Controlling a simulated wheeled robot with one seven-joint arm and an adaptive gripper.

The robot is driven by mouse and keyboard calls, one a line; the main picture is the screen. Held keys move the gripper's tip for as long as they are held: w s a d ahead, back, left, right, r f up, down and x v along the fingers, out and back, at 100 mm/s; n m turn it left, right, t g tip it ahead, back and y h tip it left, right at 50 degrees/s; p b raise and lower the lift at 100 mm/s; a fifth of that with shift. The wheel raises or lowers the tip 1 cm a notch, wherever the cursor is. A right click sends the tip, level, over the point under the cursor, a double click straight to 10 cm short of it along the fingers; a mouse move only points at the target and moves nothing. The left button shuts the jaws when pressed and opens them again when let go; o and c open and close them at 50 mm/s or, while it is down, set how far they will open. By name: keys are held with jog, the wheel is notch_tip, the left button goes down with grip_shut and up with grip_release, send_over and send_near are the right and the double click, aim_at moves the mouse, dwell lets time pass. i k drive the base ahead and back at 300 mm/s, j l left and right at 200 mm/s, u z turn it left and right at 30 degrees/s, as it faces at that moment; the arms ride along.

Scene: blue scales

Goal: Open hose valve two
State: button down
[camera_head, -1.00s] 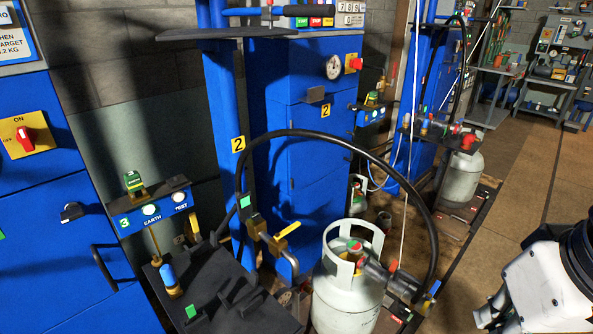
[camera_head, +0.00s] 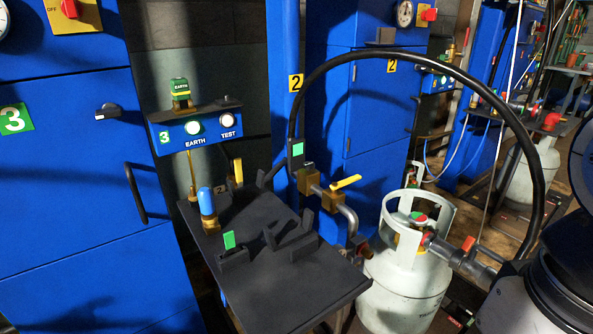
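A brass valve (camera_head: 308,180) with a yellow lever handle (camera_head: 345,183) stands at the foot of the blue column marked 2 (camera_head: 295,82). A bent metal pipe (camera_head: 347,218) leads from it and curves down. A black hose (camera_head: 440,58) rises beside the valve and arches over to a coupling with a red lever (camera_head: 468,243) near the gas cylinder (camera_head: 403,285). The yellow lever slants up to the right; I cannot tell whether the valve is open. Part of my arm fills the lower right edge. My gripper's fingers do not show.
A dark platform (camera_head: 265,290) with small upright brackets stands before the valve. A blue cabinet marked 3 (camera_head: 60,180) with a handle is at left. The EARTH/TEST box (camera_head: 195,128) juts out above the platform. The cylinder and the hose arch crowd the right.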

aim_at(335, 187)
jog(key=i+l+z, duration=0.1)
jog(key=i+l, duration=0.75)
